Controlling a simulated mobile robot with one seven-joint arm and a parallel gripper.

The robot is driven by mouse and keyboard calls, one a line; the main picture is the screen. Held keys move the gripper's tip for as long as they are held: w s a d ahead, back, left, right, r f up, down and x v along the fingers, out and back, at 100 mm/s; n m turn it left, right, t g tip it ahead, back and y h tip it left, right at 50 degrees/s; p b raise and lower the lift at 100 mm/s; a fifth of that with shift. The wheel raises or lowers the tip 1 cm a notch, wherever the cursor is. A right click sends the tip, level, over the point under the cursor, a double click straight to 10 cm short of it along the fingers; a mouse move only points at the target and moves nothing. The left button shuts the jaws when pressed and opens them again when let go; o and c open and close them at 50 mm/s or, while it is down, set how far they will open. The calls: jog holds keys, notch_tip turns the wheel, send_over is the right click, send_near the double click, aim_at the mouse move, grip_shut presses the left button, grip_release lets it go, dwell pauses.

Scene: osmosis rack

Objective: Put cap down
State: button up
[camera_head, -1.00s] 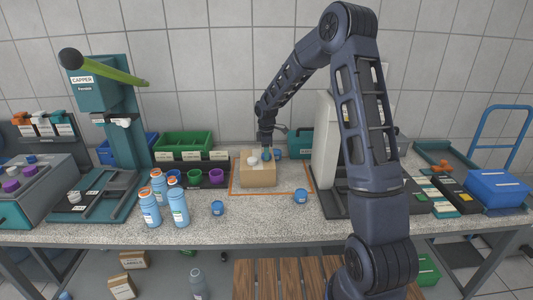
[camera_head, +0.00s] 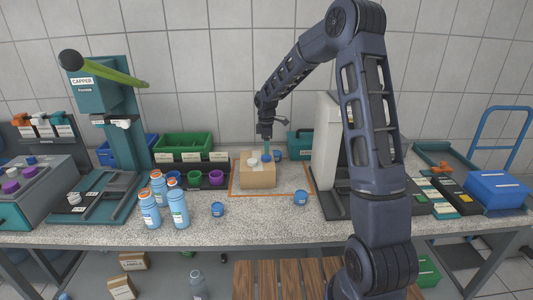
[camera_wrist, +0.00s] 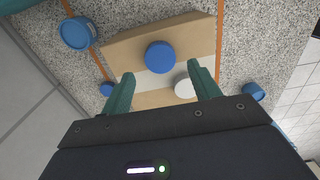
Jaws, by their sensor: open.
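A round blue cap (camera_head: 266,157) lies on top of a cardboard box (camera_head: 258,176) on the counter. A white cap (camera_head: 252,161) lies beside it on the same box. In the wrist view the blue cap (camera_wrist: 160,57) sits on the box's pale tape strip, and the white cap (camera_wrist: 184,89) is close to the right finger. My gripper (camera_head: 267,146) is above the box with its green fingers pointing down. In the wrist view my gripper (camera_wrist: 160,72) is open with its fingers spread apart, and the blue cap shows free just beyond the fingertips.
Blue caps lie on the counter around the box, one behind it (camera_head: 278,154), one at right (camera_head: 300,198) and one at left (camera_head: 217,209). Blue bottles (camera_head: 178,205) stand at left. An orange outline (camera_head: 233,178) surrounds the box. A tall white machine (camera_head: 326,150) stands right.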

notch_tip(320, 180, up, 8)
jog(key=s+d+r+m+t, duration=0.1)
jog(key=s+d+r+m, duration=0.3)
jog(key=s+d+r, duration=0.4)
jog(key=s+d+r+m+t, duration=0.1)
jog(key=s+d+r+m, duration=0.5)
jog(key=s, duration=0.4)
jog(key=s+d+m+t, duration=0.1)
jog(key=s+d+m, duration=0.3)
jog(key=s, duration=0.6)
jog(key=s+d+f+m+t, duration=0.1)
jog(key=s+d+m, duration=0.3)
jog(key=s, duration=0.6)
jog(key=shift+s+d+f+t, duration=0.3)
jog(key=shift+s+d, duration=0.1)
jog(key=shift+d, duration=0.45)
jog(key=shift+o, duration=0.7)
